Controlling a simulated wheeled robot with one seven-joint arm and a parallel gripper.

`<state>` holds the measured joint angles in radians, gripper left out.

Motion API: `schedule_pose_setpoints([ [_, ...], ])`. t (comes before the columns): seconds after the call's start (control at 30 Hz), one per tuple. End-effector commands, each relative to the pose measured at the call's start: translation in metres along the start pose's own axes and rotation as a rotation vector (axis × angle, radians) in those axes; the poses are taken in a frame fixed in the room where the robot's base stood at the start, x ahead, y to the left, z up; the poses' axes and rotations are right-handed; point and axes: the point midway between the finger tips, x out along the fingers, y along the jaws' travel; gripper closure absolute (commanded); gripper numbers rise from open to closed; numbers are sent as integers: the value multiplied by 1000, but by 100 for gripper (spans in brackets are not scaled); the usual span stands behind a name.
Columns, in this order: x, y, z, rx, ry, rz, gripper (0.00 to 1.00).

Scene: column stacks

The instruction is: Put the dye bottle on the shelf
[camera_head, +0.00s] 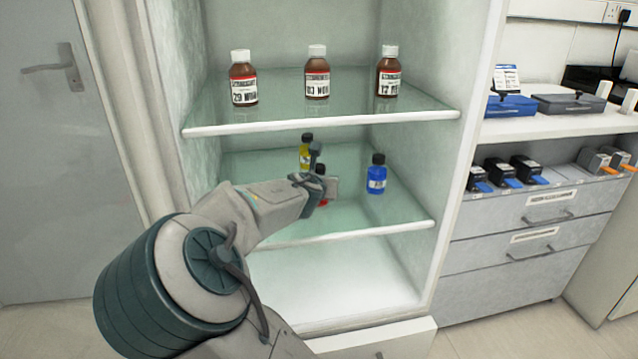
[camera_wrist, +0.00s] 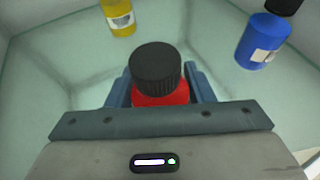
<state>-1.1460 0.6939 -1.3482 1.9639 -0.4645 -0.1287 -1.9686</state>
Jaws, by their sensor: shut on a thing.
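My gripper (camera_wrist: 160,96) is shut on a red dye bottle (camera_wrist: 160,99) with a black cap, seen from above in the wrist view. In the head view my gripper (camera_head: 322,183) is inside the cabinet at the lower glass shelf (camera_head: 400,215), and hides most of the red bottle (camera_head: 323,203). A yellow bottle (camera_head: 305,155) stands behind it. A blue bottle (camera_head: 376,175) stands to its right. The yellow bottle (camera_wrist: 119,15) and blue bottle (camera_wrist: 264,40) also show in the wrist view. I cannot tell whether the red bottle touches the shelf.
The upper glass shelf (camera_head: 280,122) above my arm holds brown bottles (camera_head: 317,75) in a row. The cabinet's side walls bound the space left and right. A counter with drawers (camera_head: 540,210) stands to the right. The lower shelf has free room around the bottles.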

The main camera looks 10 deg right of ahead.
Motion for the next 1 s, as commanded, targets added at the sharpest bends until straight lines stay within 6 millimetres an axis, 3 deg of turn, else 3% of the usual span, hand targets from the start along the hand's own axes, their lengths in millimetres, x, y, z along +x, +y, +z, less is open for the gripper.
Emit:
schedule_pose_setpoints([
  [0.13,1,0,-3,-1,0,0,84],
  [0.17,1,0,-3,-1,0,0,50],
  [0.23,1,0,-2,-1,0,0,31],
  [0.67,-5,1,1,-1,1,0,31],
  [1.0,-49,2,2,-2,1,2,31],
])
